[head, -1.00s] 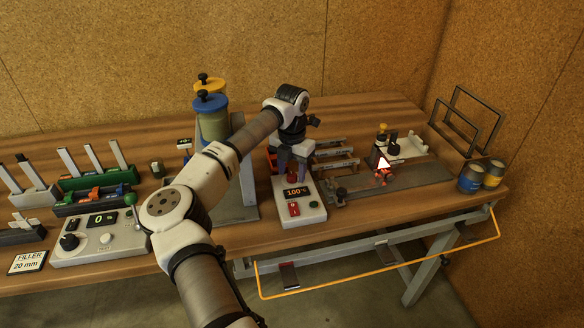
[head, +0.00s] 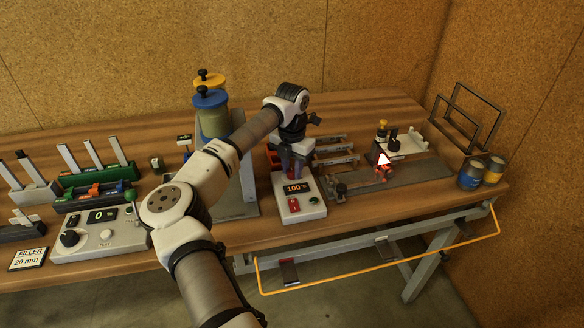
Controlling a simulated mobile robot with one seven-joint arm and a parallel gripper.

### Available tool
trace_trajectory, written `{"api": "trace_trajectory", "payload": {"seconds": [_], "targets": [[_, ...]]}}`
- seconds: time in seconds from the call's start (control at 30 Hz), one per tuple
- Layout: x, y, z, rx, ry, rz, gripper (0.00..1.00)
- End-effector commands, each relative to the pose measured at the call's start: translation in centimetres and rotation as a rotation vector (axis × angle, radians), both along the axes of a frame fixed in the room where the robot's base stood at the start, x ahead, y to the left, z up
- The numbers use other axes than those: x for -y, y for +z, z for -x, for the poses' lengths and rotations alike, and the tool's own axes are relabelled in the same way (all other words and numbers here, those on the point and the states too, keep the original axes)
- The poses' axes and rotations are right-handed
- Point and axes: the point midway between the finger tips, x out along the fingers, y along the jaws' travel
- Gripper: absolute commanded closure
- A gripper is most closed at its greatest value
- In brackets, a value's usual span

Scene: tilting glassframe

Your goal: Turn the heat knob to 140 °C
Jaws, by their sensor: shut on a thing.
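The heat control box (head: 313,208) stands near the front edge of the bench, with a dark display (head: 295,188) reading 100 °C in orange. Below the display are a red switch (head: 294,204) and a small green button (head: 314,199). My gripper (head: 296,174) points down at the back part of this box, just behind the display. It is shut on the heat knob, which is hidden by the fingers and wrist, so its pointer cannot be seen.
Blue- and yellow-lidded canisters (head: 210,98) stand behind my arm. Another control box (head: 100,237) with a dark knob sits at left. An orange rail (head: 378,278) runs below the bench front.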

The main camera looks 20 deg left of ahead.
Motion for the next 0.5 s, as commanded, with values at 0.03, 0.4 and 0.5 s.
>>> {"api": "trace_trajectory", "payload": {"seconds": [0.03, 0.4, 0.5], "targets": [[-0.05, -0.08, 0.0, 0.0, -0.017, -0.002, 0.97], [-0.07, -0.17, -0.03, 0.001, -0.283, -0.003, 0.97], [-0.06, -0.1, -0.04, 0.002, -0.379, -0.004, 0.97]]}}
